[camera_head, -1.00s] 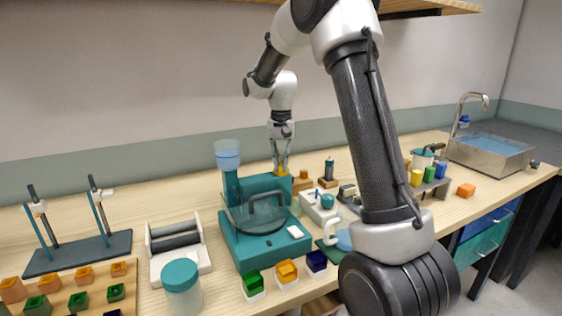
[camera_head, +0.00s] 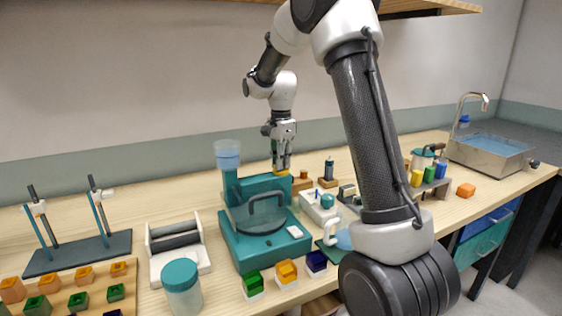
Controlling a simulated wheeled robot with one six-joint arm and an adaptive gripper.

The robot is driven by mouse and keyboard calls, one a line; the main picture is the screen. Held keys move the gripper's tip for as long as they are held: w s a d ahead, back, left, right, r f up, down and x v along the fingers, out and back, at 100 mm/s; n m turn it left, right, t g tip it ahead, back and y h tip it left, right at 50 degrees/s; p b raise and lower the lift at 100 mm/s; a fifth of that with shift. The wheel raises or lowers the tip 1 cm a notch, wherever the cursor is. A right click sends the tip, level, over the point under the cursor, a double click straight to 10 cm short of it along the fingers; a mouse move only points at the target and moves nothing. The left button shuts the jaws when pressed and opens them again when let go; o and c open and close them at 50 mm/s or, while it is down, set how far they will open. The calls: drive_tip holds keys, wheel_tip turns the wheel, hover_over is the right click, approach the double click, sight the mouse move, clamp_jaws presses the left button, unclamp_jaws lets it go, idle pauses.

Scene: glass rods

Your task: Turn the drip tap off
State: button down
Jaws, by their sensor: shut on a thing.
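A teal machine (camera_head: 262,240) stands mid-bench, with a clear-blue cup (camera_head: 228,155) on its left column and a dark curved handle at its front. A small yellow piece, which looks like the drip tap's knob (camera_head: 282,173), shows at the machine's back right top corner. My gripper (camera_head: 281,165) points straight down there, its fingers shut on this yellow knob. The fingers cover most of it, so its exact shape and turned position are hidden.
Green, orange and dark blue blocks (camera_head: 287,272) stand in front of the machine. A white-and-grey rack (camera_head: 178,250) and a teal-lidded jar (camera_head: 182,287) are to its left. A sink (camera_head: 490,153) is at the far right. My forearm crosses the right half.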

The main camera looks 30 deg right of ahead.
drive_tip(key=shift+m, duration=0.8)
drive_tip(key=c, duration=1.5)
unclamp_jaws()
wheel_tip(320, 180, up, 12)
drive_tip(key=shift+r, duration=0.1)
